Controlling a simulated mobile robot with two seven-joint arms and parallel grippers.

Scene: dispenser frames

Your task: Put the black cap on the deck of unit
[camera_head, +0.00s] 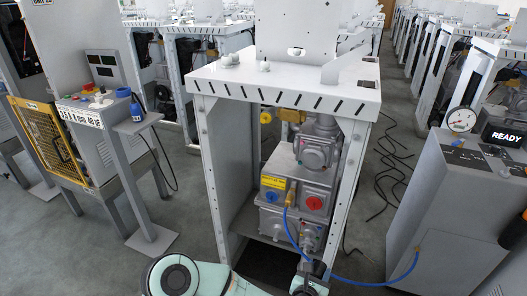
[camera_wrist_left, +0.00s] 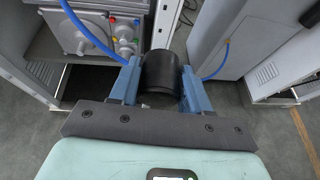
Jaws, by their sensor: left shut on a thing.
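A black cap (camera_wrist_left: 161,76) sits between the two blue fingers of my left gripper (camera_wrist_left: 160,85) in the left wrist view. The fingers are shut on its sides. In the head view my left gripper (camera_head: 312,272) is low at the bottom centre, in front of the unit and well below its deck; the cap is hard to tell apart there. The unit is a white frame with a flat white deck (camera_head: 235,80) on top, at the centre of the head view. My right gripper is not in view.
A blue hose (camera_head: 360,283) runs to a grey gauge cabinet (camera_head: 440,205) at right. A control stand (camera_head: 100,130) with a yellow cage is at left. Black cables lie on the floor.

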